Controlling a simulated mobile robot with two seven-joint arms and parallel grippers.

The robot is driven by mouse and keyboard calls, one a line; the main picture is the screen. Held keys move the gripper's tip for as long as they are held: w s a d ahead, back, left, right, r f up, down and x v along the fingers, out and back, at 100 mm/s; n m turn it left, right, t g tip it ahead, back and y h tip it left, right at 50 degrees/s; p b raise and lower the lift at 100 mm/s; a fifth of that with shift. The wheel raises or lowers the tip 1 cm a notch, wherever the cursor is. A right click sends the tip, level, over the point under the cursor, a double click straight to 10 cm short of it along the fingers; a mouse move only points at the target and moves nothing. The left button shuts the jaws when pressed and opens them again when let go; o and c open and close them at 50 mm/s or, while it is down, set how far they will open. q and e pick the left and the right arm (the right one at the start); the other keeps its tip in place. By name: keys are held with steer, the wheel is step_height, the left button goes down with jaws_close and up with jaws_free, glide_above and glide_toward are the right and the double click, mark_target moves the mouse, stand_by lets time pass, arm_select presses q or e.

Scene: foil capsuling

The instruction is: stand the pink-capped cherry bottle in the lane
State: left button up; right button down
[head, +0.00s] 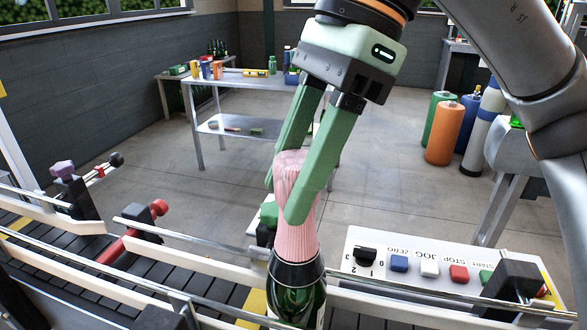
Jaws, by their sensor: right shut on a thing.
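The pink-capped cherry bottle (296,270) is dark green with a pleated pink foil cap over its neck. It stands about upright at the bottom centre, between the lane's rails. Its base is below the picture edge, so I cannot tell whether it touches the belt. My right gripper (286,195) comes down from above, and its green fingers are shut on the pink foil neck. The lane (165,275) is a dark slatted conveyor with pale side rails running from the left to the lower right. My left gripper does not show.
A control panel (440,262) with a knob and coloured buttons sits right of the bottle. Red-handled clamps (125,235) stand along the rails at left. A metal table (230,83) with small items and several gas cylinders (452,133) are farther back; the floor between is clear.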

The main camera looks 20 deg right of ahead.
steer(key=shift+c, duration=2.2)
jaws_free()
steer(key=shift+o, duration=0.7)
arm_select(q)
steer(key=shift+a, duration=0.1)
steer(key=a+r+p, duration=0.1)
steer(key=p, duration=0.1)
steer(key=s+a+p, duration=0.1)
steer(key=p, duration=0.1)
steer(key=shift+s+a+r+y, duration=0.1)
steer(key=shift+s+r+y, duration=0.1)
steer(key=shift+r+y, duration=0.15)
arm_select(e)
steer(key=v, duration=1.2)
steer(key=shift+r, duration=0.3)
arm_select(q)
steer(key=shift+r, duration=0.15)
arm_select(e)
steer(key=shift+s, duration=0.15)
